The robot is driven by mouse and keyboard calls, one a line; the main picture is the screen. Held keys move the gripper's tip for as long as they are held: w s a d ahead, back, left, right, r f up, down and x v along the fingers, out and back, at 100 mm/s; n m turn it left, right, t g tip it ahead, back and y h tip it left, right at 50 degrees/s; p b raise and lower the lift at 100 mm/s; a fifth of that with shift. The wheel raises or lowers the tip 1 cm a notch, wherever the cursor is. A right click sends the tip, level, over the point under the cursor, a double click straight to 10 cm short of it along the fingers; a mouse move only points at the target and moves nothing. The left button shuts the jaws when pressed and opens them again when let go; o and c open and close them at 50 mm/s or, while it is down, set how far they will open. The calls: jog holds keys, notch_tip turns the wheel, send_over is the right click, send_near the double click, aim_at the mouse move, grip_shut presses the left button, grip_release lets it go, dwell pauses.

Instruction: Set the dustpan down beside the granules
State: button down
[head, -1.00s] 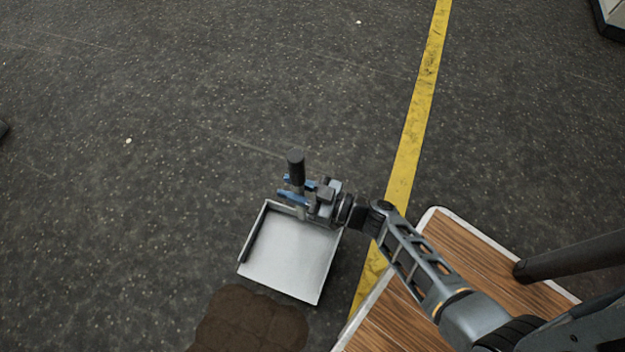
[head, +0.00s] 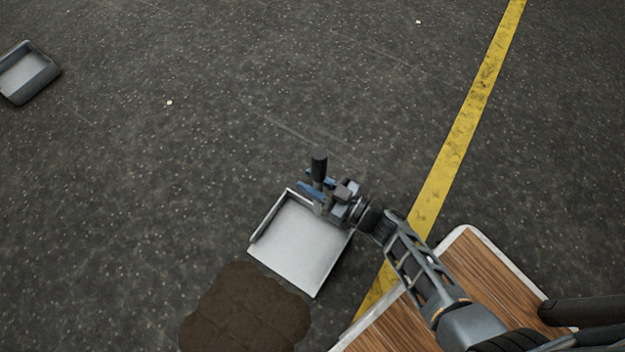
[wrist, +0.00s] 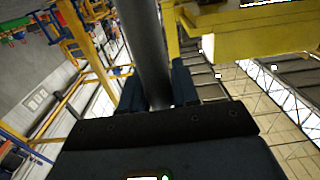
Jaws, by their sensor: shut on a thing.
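The dustpan (head: 302,243) is a flat silver pan with a low rim and an upright dark handle (head: 319,168). My gripper (head: 314,188) is shut on the handle, its blue fingers on either side. In the wrist view the handle (wrist: 148,50) rises between the fingers. The granules (head: 245,312) are a dark brown patch on the floor at the bottom of the head view. The pan's open edge is just up and right of the patch. I cannot tell whether the pan touches the floor.
A grey tray-like bin (head: 26,72) lies on the floor at the far left. A yellow line (head: 455,150) runs along the floor to the right of the pan. A wooden board with a pale edge (head: 485,278) is at lower right, under my arm. The floor beyond is clear.

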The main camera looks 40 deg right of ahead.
jog(key=c, duration=0.8)
grip_release()
jog(key=shift+c, duration=0.2)
jog(key=p+v, duration=0.1)
jog(key=v, duration=1.1)
jog(key=shift+p, duration=0.35)
